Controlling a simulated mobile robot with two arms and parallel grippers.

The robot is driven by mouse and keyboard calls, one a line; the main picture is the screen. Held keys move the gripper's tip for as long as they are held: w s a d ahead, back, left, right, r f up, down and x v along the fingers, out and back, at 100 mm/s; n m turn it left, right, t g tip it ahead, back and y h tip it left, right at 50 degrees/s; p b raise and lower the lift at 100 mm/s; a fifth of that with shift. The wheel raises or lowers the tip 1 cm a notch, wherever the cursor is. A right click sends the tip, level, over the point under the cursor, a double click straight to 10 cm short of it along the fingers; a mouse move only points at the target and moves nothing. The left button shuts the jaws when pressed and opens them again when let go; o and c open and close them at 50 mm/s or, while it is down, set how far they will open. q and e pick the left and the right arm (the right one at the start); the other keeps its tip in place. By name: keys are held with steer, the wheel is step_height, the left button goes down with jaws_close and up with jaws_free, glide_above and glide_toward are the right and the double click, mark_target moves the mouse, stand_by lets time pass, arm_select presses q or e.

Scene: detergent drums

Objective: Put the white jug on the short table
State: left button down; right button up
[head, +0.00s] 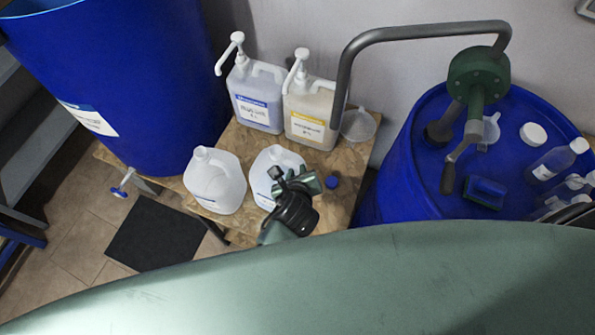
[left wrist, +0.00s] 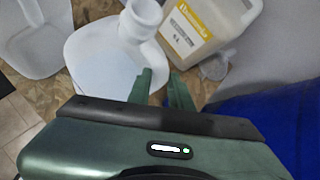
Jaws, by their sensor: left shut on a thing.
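A white jug (head: 273,165) is at the front of the chipboard table (head: 240,232). I cannot tell whether it rests on the board or is slightly raised. My left gripper (head: 293,183) is at its right front side, shut on it and covering part of it. In the left wrist view, the jug's neck and shoulder (left wrist: 105,52) show beyond the two green fingers (left wrist: 164,84). The exact grip spot is unclear. A second white jug (head: 215,182) stands just left, apart from the gripper. I cannot tell whether this table is the short one. My right gripper is not in view.
Two pump canisters, one blue-labelled (head: 256,97) and one yellow-labelled (head: 310,112), stand behind the jugs. Large blue drums flank the table, left (head: 120,70) and right (head: 405,175). A black mat (head: 155,235) lies on the floor.

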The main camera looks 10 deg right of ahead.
arm_select(q)
steer(key=shift+w+d+r, duration=0.1)
steer(key=shift+w, duration=0.05)
steer(key=c, duration=1.6)
jaws_free()
steer(key=shift+f, duration=0.25)
steer(key=o, duration=0.3)
steer(key=shift+o, duration=0.2)
steer(key=shift+s, duration=0.2)
steer(key=shift+r, duration=0.1)
